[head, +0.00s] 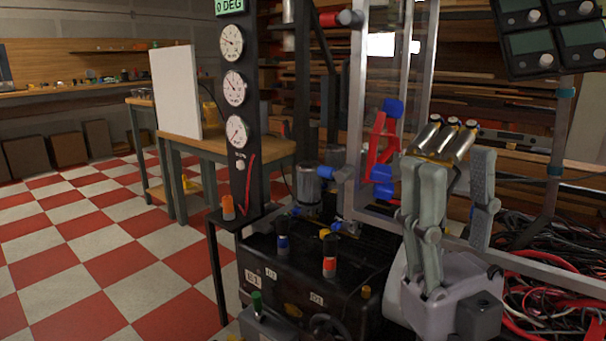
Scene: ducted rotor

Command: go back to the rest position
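My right gripper (456,178) is at the right of the head view, its grey fingers pointing up. Its fingers stand apart with a gap between them, and I see nothing held. Silver cylinders with yellow bands (458,140) show just above and behind the fingertips; I cannot tell whether they touch. The ducted rotor rig, a metal frame with clear panels (352,110), stands behind and left of the gripper. A red bladed part with blue ends (378,140) shows inside it. My gripper hides part of the rig. My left gripper is not in view.
A black gauge post (240,160) rises left of the rig. A black control box (300,275) with coloured knobs sits below. Tangled cables (550,300) lie at the lower right, dark display panels (545,35) above. The checkered floor (110,260) at left is open.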

